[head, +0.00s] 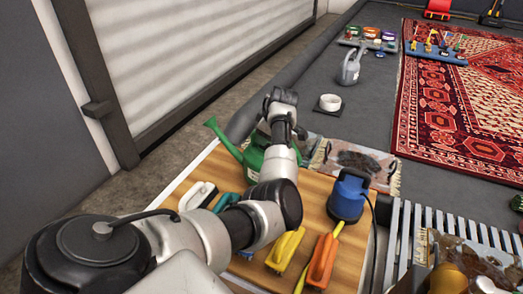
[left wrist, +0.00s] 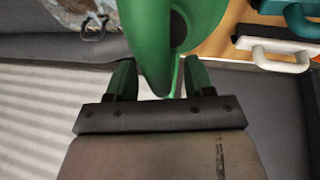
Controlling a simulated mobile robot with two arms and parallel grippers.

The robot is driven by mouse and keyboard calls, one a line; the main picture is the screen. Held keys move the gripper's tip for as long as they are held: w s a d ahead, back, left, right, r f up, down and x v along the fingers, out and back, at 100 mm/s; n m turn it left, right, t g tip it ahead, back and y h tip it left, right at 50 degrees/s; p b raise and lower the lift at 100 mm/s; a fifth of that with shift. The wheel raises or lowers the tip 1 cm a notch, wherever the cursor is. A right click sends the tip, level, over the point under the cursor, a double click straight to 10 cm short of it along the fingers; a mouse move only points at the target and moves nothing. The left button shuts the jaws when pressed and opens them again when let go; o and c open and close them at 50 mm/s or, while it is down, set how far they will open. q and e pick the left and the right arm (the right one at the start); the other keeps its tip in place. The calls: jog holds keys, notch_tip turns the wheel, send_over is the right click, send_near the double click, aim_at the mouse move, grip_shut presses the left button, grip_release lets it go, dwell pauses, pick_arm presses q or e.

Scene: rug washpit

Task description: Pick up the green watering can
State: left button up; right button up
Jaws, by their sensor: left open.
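The green watering can (head: 252,157) stands at the far left of the wooden tabletop in the head view, its spout pointing up and left. My left arm and wrist cover part of it. In the left wrist view the can's green body (left wrist: 150,35) fills the space ahead of my left gripper (left wrist: 159,70). That gripper is open, with one finger on each side of the can's lower-seen part. I cannot tell whether the fingers touch it. In the head view its fingers are hidden behind the wrist. My right gripper does not show.
White (head: 198,195), teal, yellow (head: 286,249) and orange (head: 322,260) handled tools lie on the wooden top (head: 335,275). A blue device (head: 348,196) stands at right. Beyond are a grey can (head: 351,70), a white round item (head: 329,103) and a red rug (head: 440,110).

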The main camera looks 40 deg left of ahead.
pick_arm(q)
jog(key=shift+r, duration=0.1)
grip_shut()
jog(key=shift+r, duration=0.1)
dwell(0.3)
